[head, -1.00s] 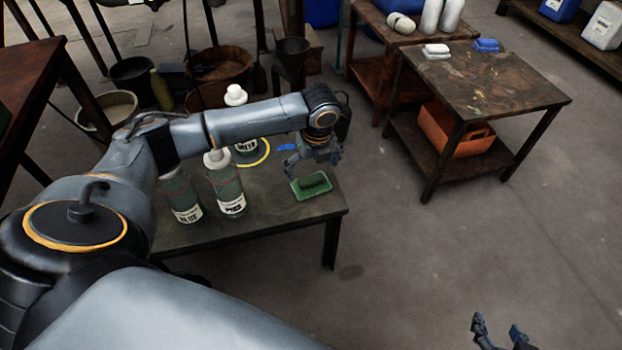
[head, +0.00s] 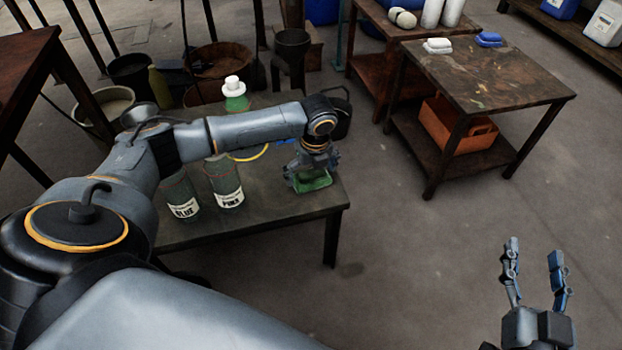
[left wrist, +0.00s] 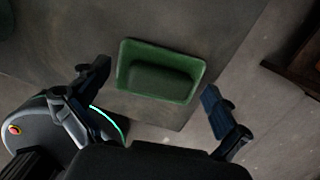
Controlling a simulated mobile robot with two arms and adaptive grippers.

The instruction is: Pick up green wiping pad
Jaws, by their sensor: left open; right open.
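The green wiping pad (left wrist: 160,79) lies in a shallow green tray (left wrist: 192,66), seen in the left wrist view. In the head view the tray (head: 318,185) sits near the right end of the low dark table (head: 270,212); my gripper hides the pad there. My left gripper (head: 310,182) is open just over the tray. In the left wrist view its fingers (left wrist: 157,82) stand apart on either side of the tray, with nothing between them held. My right gripper (head: 534,252) is open and empty over the floor at the lower right.
Bottles marked BLUE (head: 181,196) and PINK (head: 226,184) stand left of my left gripper. A side table (head: 490,80) holds a white pad (head: 437,45) and a blue pad (head: 488,39). Open floor lies right.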

